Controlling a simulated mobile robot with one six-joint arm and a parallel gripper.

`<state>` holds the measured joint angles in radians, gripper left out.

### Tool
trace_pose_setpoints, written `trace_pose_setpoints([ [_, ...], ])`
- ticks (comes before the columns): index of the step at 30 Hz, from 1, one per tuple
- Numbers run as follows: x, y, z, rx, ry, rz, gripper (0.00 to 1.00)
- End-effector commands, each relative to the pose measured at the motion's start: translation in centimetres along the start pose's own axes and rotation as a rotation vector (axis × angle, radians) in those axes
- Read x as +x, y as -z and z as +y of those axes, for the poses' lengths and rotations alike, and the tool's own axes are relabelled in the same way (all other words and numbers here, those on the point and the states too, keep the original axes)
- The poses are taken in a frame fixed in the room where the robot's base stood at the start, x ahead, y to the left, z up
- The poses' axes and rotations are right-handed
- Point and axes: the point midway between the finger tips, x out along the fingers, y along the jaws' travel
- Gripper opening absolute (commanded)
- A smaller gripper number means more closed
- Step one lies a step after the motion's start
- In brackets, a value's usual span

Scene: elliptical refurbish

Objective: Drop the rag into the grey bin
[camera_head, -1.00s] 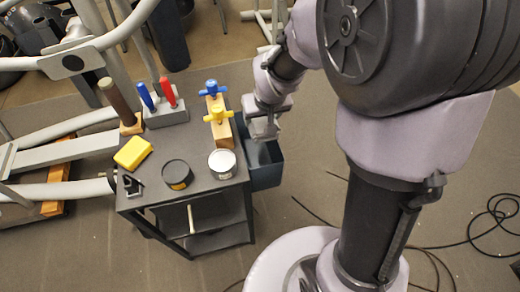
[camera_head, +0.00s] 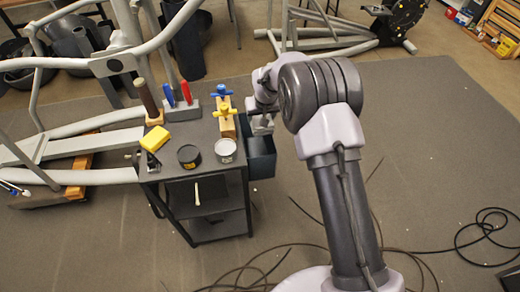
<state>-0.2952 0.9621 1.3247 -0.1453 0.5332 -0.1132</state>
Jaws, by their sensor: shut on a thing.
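My gripper (camera_head: 262,127) is at the right side of the dark cart, just above a dark blue-grey bin (camera_head: 262,165) fixed to that side. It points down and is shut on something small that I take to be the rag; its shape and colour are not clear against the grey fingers. No rag shows elsewhere. The bin's inside is mostly hidden by the gripper and the bin's own walls. A taller dark bin (camera_head: 188,48) stands on the floor behind the cart.
The cart top (camera_head: 208,170) holds a yellow sponge (camera_head: 155,138), a black tin (camera_head: 189,157), a white-topped tin (camera_head: 226,150), screwdrivers (camera_head: 186,92) and a wooden block with valves (camera_head: 228,124). Exercise-machine frames stand left and behind. Cables (camera_head: 470,238) lie on the floor at right.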

Motion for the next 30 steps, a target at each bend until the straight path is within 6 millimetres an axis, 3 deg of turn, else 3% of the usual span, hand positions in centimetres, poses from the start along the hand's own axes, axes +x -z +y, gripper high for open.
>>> trace_pose_setpoints([
  [3,1.1,-0.5,0.0,0.000,0.000,0.000,0.23],
  [9,1.0,-0.4,0.0,0.000,0.000,0.000,0.23],
  [10,0.9,-0.4,0.0,0.000,0.000,0.000,0.67],
  [13,0.9,-0.4,0.0,0.000,0.000,0.000,0.87],
  [23,0.6,-0.4,0.0,0.000,0.000,0.001,0.87],
  [26,-1.4,-0.2,0.0,0.001,0.000,0.002,0.87],
  [30,-6.2,-0.1,0.0,0.000,0.000,0.003,0.87],
])
